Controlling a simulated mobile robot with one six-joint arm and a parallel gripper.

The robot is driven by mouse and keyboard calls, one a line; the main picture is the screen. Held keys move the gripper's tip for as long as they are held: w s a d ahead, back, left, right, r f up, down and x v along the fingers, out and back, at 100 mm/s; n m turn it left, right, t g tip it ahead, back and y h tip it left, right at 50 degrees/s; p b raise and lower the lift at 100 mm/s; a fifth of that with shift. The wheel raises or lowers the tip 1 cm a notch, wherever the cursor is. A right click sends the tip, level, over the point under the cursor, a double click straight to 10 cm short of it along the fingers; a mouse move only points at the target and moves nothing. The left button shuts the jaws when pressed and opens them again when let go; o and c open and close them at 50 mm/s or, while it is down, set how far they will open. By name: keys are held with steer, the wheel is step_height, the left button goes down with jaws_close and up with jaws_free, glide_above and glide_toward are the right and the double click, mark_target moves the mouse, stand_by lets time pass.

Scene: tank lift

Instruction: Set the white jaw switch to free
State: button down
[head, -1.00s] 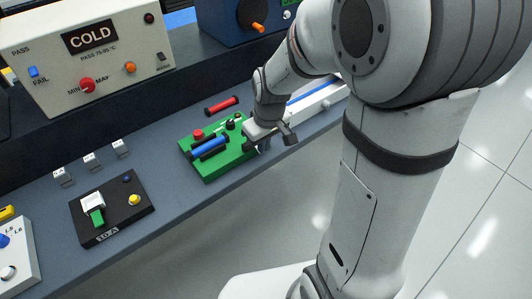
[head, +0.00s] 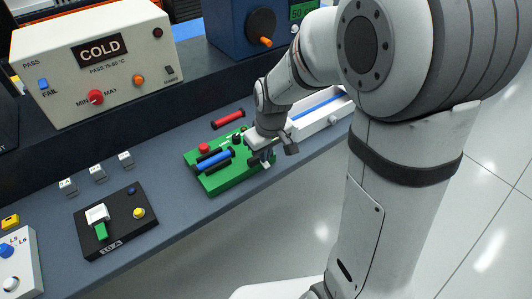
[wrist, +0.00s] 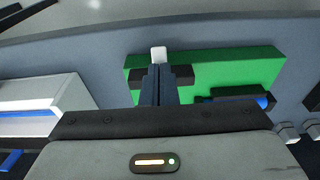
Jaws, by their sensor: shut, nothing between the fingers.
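The green block (head: 232,182) lies on the bench and carries a blue cylinder (head: 214,160) and a red button (head: 204,148). It also shows in the wrist view (wrist: 225,70). In the wrist view a small white piece (wrist: 158,53), apparently the white jaw switch, stands at the block's edge, right at my fingertips. Whether they touch it I cannot tell, nor can I read its setting. My gripper (wrist: 159,70) is shut and empty, with its dark fingers in front of a dark bar. In the head view my gripper (head: 268,157) is over the block's right end and hides the switch.
A black box (head: 120,235) with a green lever and a yellow knob stands to the left. A white open tray (head: 325,118) is just right of the block. A red cylinder (head: 228,117) lies behind it. The COLD panel (head: 140,85) stands at the back left.

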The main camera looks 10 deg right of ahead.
steer(key=shift+r+p, duration=0.3)
steer(key=shift+r, duration=0.3)
steer(key=s+d+r+p, duration=0.1)
steer(key=s+r, duration=0.3)
steer(key=r, duration=0.8)
steer(key=shift+d, duration=0.65)
steer(key=shift+s, duration=0.15)
steer(key=s+d+m+t, duration=0.1)
steer(key=s+d+m, duration=0.4)
steer(key=s, duration=0.6)
steer(key=shift+s+d+f+m+t+h, duration=0.3)
steer(key=shift+s+d+f+m+h, duration=0.1)
steer(key=shift+d, duration=0.2)
